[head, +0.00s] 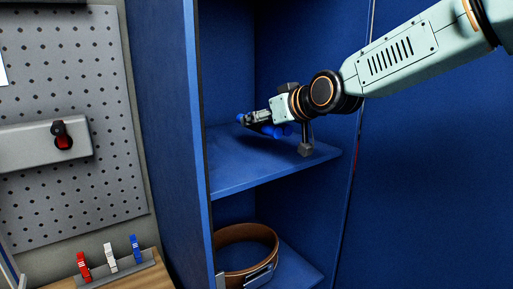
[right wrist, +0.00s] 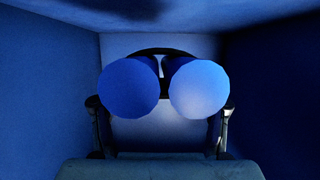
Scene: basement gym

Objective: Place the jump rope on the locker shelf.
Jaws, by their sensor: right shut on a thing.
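The jump rope (head: 272,130) has blue handles and is inside the blue locker, at the upper shelf (head: 240,174). My right gripper (head: 256,117) reaches into this compartment from the right and is shut on the jump rope. In the right wrist view, the round ends of the two jump rope handles (right wrist: 199,88) face the camera side by side, with a dark band behind them. The fingers of my right gripper (right wrist: 161,112) flank them. I cannot tell whether the rope touches the shelf. My left gripper is not in view.
A brown leather belt (head: 222,238) lies coiled in the compartment below. The locker's left side wall (head: 165,120) stands close to the opening. A grey pegboard (head: 100,185) and a rack with red, white and blue clips (head: 115,272) are at left. The shelf's front is bare.

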